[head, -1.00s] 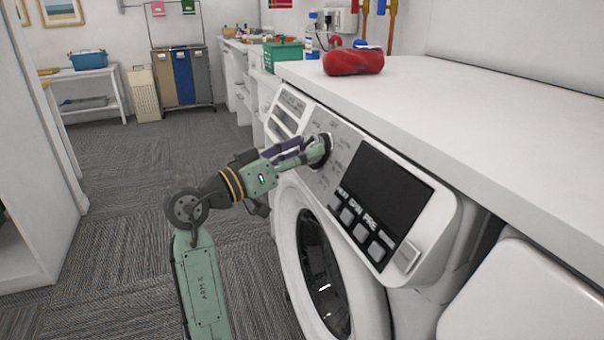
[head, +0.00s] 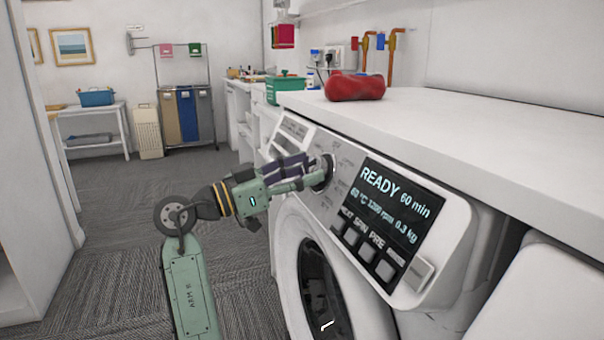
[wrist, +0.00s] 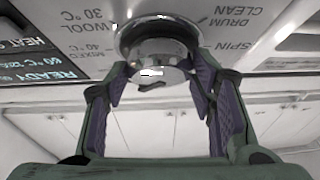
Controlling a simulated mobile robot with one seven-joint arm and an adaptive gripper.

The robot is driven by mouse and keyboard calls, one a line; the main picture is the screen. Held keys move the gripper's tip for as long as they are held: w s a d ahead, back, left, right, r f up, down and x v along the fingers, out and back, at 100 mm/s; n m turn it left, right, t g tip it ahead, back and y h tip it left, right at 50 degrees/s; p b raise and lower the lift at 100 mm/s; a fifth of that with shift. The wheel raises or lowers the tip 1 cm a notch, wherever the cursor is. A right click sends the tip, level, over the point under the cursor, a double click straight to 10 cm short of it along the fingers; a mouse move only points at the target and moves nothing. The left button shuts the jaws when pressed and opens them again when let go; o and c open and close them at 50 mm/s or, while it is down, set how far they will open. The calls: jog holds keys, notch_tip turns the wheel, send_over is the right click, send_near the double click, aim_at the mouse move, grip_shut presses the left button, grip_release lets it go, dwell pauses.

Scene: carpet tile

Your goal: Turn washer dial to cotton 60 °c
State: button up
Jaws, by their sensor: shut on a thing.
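The washer (head: 290,250) stands at the right in the head view, with its control panel tilted toward me. The dial (head: 328,172) is a round metal knob left of the display; it also shows in the wrist view (wrist: 158,45). My gripper (head: 310,175) is shut on the dial, one finger on each side, as the wrist view (wrist: 158,82) shows. The display (head: 388,210) is lit and reads READY, 60 min, 60 °C, 1200 rpm, 0.3 kg. The dial's pointer is hidden. Wool 30 °C, mixed 40 °C, drum clean and spin labels show around it.
A white counter (head: 450,120) runs above the washer, with a red bundle (head: 354,87) and a green crate (head: 286,89) on it or beyond. Several buttons (head: 366,246) sit below the display. The carpet floor (head: 110,220) at left is clear.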

jog(key=o, duration=1.1)
jog(key=shift+o, duration=0.2)
jog(key=shift+a, duration=0.1)
jog(key=v, duration=1.2)
